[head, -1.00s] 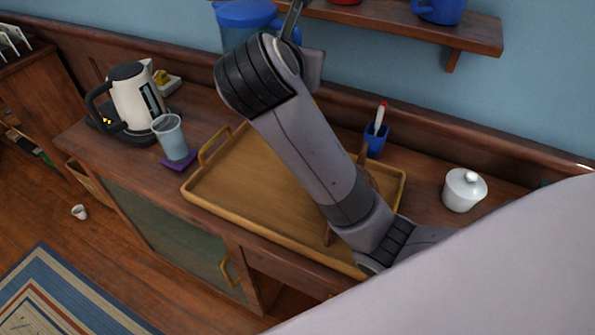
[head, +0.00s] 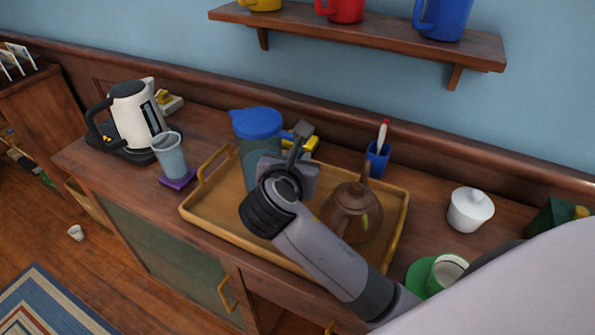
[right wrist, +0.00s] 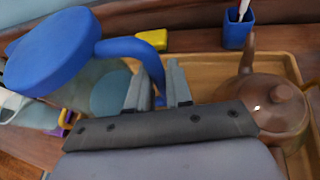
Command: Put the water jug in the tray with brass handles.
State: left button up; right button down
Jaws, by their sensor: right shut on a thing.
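The water jug (head: 258,126) is a clear jug with a blue lid and blue handle. In the head view it stands upright over the left back part of the wooden tray with brass handles (head: 200,217); I cannot tell whether its base touches the tray. My right gripper (head: 296,146) is shut on the jug's handle. In the right wrist view the gripper (right wrist: 160,88) has the handle between its fingers, and the jug (right wrist: 55,55) is at upper left. A brown teapot (head: 352,211) sits in the tray's right part. My left gripper is not in view.
A cup (head: 168,155) on a purple coaster and a kettle (head: 130,110) stand left of the tray. A blue pen holder (head: 378,160) is behind it. A shelf (head: 370,38) hangs above.

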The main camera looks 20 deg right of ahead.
notch_tip(320, 180, down, 2)
jog(key=shift+f, duration=0.25)
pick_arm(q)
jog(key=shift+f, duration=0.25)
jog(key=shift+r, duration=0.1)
pick_arm(e)
jog(key=c, duration=1)
grip_release()
jog(key=shift+f, duration=0.2)
jog(key=shift+c, duration=0.2)
